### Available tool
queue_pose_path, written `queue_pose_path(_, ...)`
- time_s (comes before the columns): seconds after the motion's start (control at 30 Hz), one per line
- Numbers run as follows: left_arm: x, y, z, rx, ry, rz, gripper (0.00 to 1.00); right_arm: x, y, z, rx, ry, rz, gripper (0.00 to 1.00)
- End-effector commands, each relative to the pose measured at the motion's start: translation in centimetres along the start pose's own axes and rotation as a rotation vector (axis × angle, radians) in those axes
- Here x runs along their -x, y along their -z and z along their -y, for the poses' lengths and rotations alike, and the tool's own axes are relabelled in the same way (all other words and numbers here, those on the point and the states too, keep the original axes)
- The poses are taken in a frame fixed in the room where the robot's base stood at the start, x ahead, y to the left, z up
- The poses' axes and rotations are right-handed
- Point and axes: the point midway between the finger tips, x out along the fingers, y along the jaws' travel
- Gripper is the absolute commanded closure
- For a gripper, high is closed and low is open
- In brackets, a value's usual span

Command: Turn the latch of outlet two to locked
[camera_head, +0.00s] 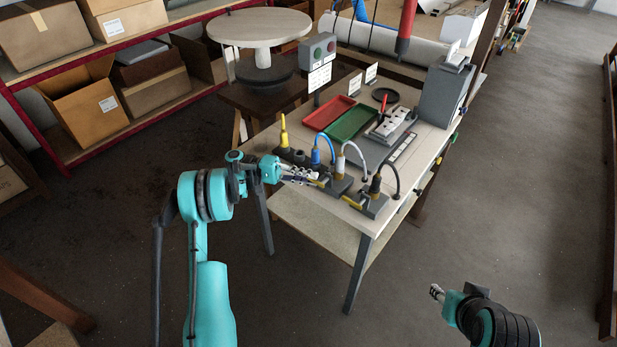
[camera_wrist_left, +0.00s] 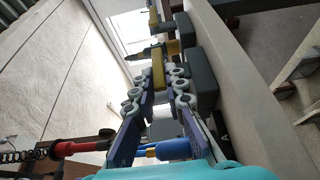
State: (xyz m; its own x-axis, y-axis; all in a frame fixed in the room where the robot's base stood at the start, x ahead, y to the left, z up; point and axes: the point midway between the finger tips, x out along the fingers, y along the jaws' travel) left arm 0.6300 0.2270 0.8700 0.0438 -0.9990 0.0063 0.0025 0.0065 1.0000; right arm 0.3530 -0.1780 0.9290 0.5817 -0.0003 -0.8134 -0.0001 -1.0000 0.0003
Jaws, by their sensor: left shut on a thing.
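A row of dark outlet blocks (camera_head: 341,184) stands along the front edge of the workbench, with yellow, blue, white and black plugs or cables. My left gripper (camera_head: 320,181) is at this row, in front of the blue and white cables. In the left wrist view its fingers (camera_wrist_left: 157,88) are shut on a yellow latch (camera_wrist_left: 158,67). The latch's exact angle is hard to tell. Another yellow latch (camera_head: 352,202) shows on the block further right. No outlet number is readable. My right gripper (camera_head: 437,293) is away from the bench at lower right, too small to judge.
Red (camera_head: 328,113) and green (camera_head: 351,122) trays lie behind the outlets. A grey box (camera_head: 446,94) stands at the right end. A red tool (camera_head: 405,30) hangs above. A round table (camera_head: 259,27) stands behind left. The floor in front is clear.

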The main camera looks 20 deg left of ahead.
Motion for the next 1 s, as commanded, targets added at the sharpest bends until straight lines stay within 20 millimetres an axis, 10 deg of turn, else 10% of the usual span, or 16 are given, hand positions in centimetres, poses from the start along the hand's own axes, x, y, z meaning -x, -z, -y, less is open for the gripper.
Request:
queue_pose_path(0.43, -0.1, 0.0, 0.2, 0.004, -0.006, 0.001, 1.0, 0.0, 0.0, 0.0, 0.0, 0.0, 0.0, 0.6)
queue_pose_path(0.53, -0.1, 0.0, 0.2, 0.004, -0.006, 0.001, 0.67, 0.0, 0.0, 0.0, 0.0, 0.0, 0.0, 0.6)
queue_pose_path(1.0, -0.1, 0.0, -1.8, 0.003, -0.008, 0.0, 0.67, 0.0, 0.0, 0.0, 0.0, 0.0, 0.0, 0.6)
